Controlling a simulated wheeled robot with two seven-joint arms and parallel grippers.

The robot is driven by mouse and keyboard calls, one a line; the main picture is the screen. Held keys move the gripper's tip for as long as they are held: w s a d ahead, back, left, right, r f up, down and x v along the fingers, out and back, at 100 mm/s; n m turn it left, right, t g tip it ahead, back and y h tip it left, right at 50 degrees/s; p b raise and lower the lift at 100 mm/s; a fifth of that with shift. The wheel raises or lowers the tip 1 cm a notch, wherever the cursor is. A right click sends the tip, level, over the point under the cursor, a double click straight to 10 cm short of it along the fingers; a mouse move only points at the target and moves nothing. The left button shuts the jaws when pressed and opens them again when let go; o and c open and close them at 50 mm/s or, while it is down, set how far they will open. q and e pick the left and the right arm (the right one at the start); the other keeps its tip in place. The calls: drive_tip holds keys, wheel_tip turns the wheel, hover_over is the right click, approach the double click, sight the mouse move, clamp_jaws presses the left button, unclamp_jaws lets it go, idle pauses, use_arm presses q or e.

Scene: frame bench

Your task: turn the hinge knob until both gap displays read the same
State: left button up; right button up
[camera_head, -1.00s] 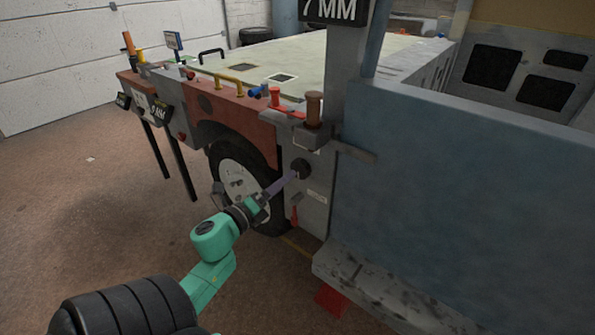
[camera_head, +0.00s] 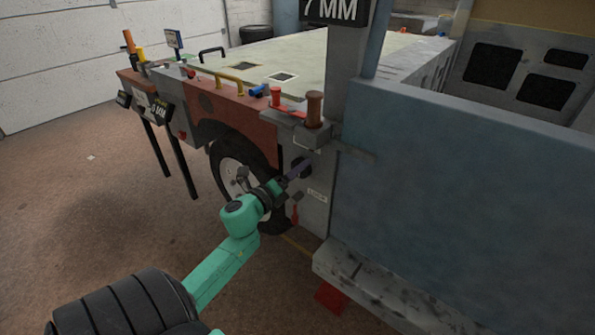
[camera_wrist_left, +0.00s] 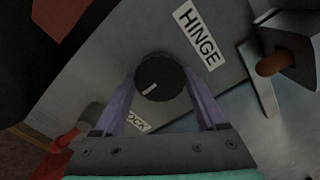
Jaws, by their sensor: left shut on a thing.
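The black hinge knob (camera_head: 306,169) sits on the grey panel by the wheel, mostly behind my fingers in the head view. In the left wrist view the knob (camera_wrist_left: 160,77) shows a white mark towards its lower left, beside a HINGE label (camera_wrist_left: 200,37). My left gripper (camera_head: 297,172) has its two purple fingers on either side of the knob and is shut on it. The near gap display (camera_head: 335,10) reads 7 MM, cut by the top edge. The far gap display (camera_head: 161,110) is small and tilted; it seems to read 5 MM. My right gripper is out of view.
A LOCK label (camera_head: 317,195) and a red lever (camera_head: 295,213) lie below the knob. A brown handle (camera_head: 314,108) stands above it. The blue panel (camera_head: 465,200) fills the right side. The floor at left is open.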

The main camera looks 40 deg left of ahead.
use_arm(q)
drive_tip(key=shift+n+p, duration=5.1)
drive_tip(key=shift+n, duration=2.7)
drive_tip(key=o, duration=1.3)
drive_tip(key=shift+s, duration=0.1)
